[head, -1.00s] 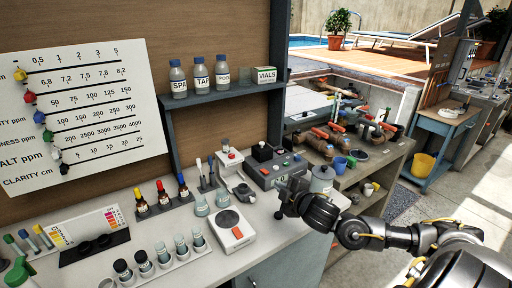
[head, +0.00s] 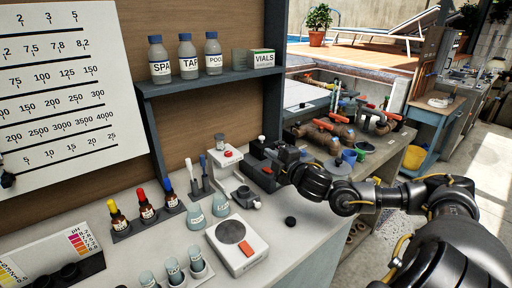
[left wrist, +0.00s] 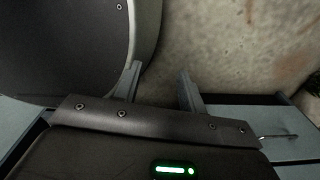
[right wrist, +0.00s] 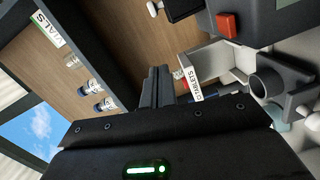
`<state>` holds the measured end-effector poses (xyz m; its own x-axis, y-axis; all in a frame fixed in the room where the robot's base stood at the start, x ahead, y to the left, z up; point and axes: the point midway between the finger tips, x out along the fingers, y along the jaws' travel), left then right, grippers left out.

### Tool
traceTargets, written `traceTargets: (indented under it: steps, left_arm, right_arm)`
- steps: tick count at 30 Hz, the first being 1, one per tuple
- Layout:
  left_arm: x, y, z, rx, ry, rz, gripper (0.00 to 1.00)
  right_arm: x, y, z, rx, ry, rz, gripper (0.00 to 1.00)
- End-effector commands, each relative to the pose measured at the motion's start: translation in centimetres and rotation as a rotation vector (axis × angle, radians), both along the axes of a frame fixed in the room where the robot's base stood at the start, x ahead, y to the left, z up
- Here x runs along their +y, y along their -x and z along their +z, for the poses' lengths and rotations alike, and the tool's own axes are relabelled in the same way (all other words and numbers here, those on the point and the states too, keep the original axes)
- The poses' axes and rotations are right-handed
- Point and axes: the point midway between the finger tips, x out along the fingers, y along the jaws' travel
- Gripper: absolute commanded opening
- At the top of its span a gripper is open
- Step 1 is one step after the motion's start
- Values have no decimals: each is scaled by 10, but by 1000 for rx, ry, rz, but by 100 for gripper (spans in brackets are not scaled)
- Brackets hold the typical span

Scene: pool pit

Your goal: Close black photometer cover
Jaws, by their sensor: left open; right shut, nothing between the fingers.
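The photometer (head: 262,172) is a dark grey box with a red button at the back of the bench. A black part that looks like its cover (head: 258,150) is on its top, partly hidden by my right gripper; I cannot tell how far open it is. In the right wrist view the red button shows on the grey body (right wrist: 252,18), with a black part at the top edge. My right gripper (head: 280,157) is shut and empty, at the photometer's right side; contact is unclear. My left gripper (left wrist: 158,78) is open and empty, and is outside the head view.
A white tablet holder (head: 228,170) and a grey cup stand left of the photometer. A scale (head: 237,243), glass beakers and dropper bottles are on the bench. A shelf (head: 215,80) with bottles hangs above.

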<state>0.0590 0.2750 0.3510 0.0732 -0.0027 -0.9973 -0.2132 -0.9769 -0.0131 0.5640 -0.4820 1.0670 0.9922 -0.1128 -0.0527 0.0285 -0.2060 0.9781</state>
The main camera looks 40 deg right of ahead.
Motion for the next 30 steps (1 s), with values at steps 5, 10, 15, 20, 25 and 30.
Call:
traceTargets:
  steps: [5,10,15,20,25,30]
  left_arm:
    - [0,-9,1,-11,0,0,41]
    - [-1,-14,9,-19,1,0,41]
    - [0,-13,22,-18,1,0,41]
    - [0,-13,32,-18,1,0,41]
    - [0,-11,42,-16,0,0,41]
    - [1,-11,48,-16,0,0,41]
  right_arm:
    - [4,-5,0,-1,0,8,0]
    - [5,-24,2,-4,-3,9,0]
    - [1,-56,3,-4,-4,9,0]
    - [-4,-89,0,-3,-3,6,0]
    - [-20,-105,-6,4,4,4,0]
    - [-37,-107,-11,1,2,6,0]
